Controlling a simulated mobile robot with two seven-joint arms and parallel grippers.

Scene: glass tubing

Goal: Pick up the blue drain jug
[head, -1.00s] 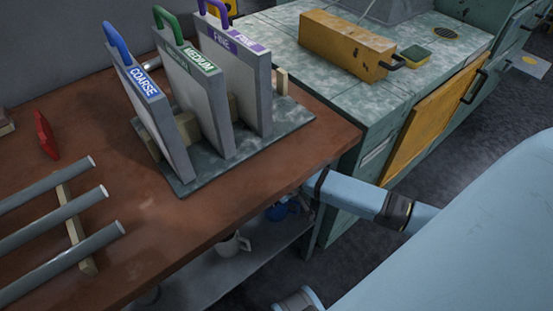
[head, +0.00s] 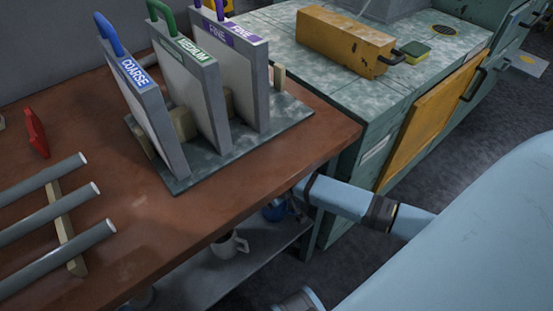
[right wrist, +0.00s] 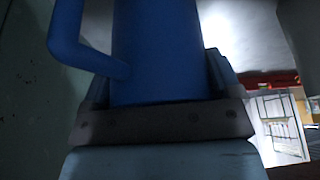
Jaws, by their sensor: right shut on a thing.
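The blue drain jug (head: 275,210) is low under the edge of the brown bench, over the grey lower shelf, partly hidden by my right arm. In the right wrist view its blue body and handle (right wrist: 150,50) fill the upper middle. My right gripper (right wrist: 160,105) is shut on the jug, with the jug's body between its fingers. In the head view the right gripper (head: 292,205) is small and dim beside the jug. Whether the jug touches the shelf is unclear. My left gripper is not in view.
Above, the brown bench (head: 150,215) carries glass tubes (head: 60,245) and a rack of upright panels (head: 200,175). A green-grey cabinet (head: 345,175) stands right of the shelf.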

